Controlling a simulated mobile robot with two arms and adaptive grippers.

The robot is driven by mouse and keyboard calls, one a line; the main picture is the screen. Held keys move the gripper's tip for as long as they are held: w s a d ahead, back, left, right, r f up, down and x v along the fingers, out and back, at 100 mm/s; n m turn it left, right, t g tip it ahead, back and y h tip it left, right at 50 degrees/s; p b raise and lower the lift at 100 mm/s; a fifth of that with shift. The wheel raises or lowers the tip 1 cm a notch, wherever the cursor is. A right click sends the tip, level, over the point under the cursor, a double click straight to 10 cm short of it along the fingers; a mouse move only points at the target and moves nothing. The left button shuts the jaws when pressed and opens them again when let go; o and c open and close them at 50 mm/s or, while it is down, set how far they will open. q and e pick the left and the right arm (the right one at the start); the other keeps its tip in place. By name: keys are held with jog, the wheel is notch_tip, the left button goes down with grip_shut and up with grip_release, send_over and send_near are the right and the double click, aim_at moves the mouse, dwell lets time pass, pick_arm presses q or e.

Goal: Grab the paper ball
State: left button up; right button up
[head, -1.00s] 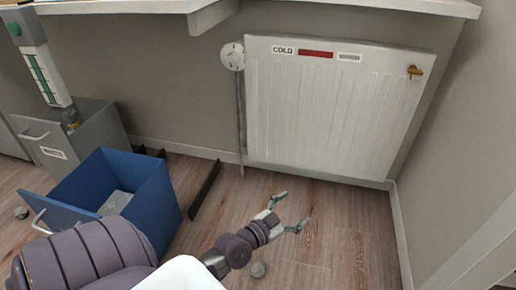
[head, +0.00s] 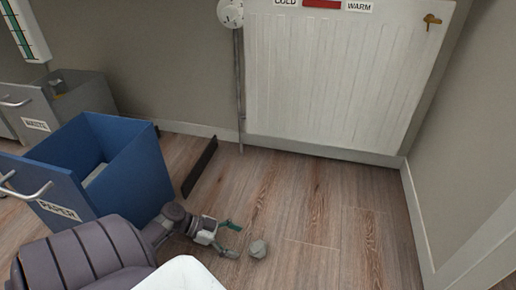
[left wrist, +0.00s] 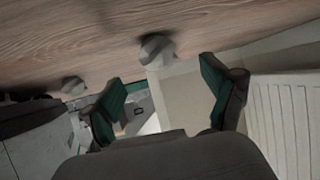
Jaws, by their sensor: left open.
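A crumpled grey paper ball (head: 259,249) lies on the wooden floor, right of the blue bin. My left gripper (head: 235,240) is open and low, just left of the ball, with its fingers pointing toward it. In the left wrist view the ball (left wrist: 157,50) appears ahead of the gap between the two green-padded fingers (left wrist: 161,73), and nothing is held. A second grey lump (left wrist: 72,87) lies farther left in that view. My right gripper is not in view.
A blue bin (head: 150,172) labelled PAPER stands open at left, with a grey bin (head: 84,98) behind it. A dark strip (head: 200,167) lies on the floor nearby. A white radiator (head: 330,85) hangs on the back wall. The floor right of the ball is clear.

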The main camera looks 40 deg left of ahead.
aim_at(252, 246)
pick_arm(q)
jog(key=x, duration=0.3)
jog(key=shift+b, duration=0.4)
jog(key=b+x, duration=0.3)
jog(key=x, duration=0.1)
jog(key=shift+d+b, duration=0.15)
jog(key=shift+b, duration=0.2)
jog(key=shift+w+d+f, duration=0.1)
jog(key=shift+w+d, duration=0.2)
jog(key=shift+d, duration=0.05)
jog(key=c, duration=0.9)
